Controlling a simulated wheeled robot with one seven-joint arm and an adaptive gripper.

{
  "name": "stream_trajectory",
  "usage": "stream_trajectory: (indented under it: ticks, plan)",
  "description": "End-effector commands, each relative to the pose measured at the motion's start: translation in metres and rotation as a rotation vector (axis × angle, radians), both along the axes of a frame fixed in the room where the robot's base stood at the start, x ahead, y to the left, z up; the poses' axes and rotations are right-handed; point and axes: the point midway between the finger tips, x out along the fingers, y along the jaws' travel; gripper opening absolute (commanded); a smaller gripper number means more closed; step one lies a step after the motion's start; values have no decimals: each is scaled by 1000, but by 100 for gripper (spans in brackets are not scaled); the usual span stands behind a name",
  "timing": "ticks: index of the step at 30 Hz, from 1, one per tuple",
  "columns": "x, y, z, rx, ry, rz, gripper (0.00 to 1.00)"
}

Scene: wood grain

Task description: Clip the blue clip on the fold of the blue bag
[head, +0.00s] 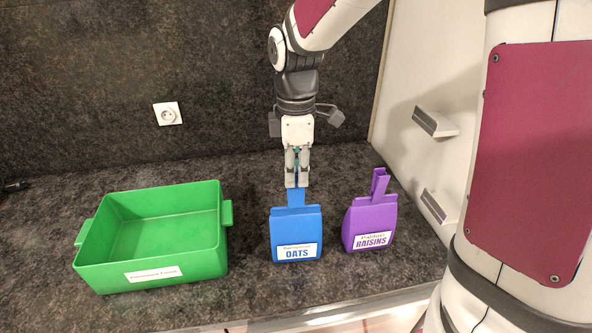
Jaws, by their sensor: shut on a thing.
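The blue bag (283,232) stands upright on the counter, with a white label reading OATS on its front. The blue clip (296,198) is upright at the bag's top fold, and its lower part meets the fold; I cannot tell how deeply it sits over it. My gripper (297,184) points straight down above the bag, with its fingers shut on the upper end of the blue clip. The fingers hide the clip's top.
A purple bag (358,222) labelled RAISINS stands close on the right, with a purple clip (380,183) at its top. An open, empty green crate (150,258) stands on the left. A white wall with grey brackets (434,122) bounds the right side.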

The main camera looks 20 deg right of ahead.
Motion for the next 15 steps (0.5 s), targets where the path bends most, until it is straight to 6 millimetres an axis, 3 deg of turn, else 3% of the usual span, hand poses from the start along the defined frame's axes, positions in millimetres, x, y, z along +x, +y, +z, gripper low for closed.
stream_trajectory:
  ticks: [15]
  plan:
    - [0,0,-9,0,0,0,0]
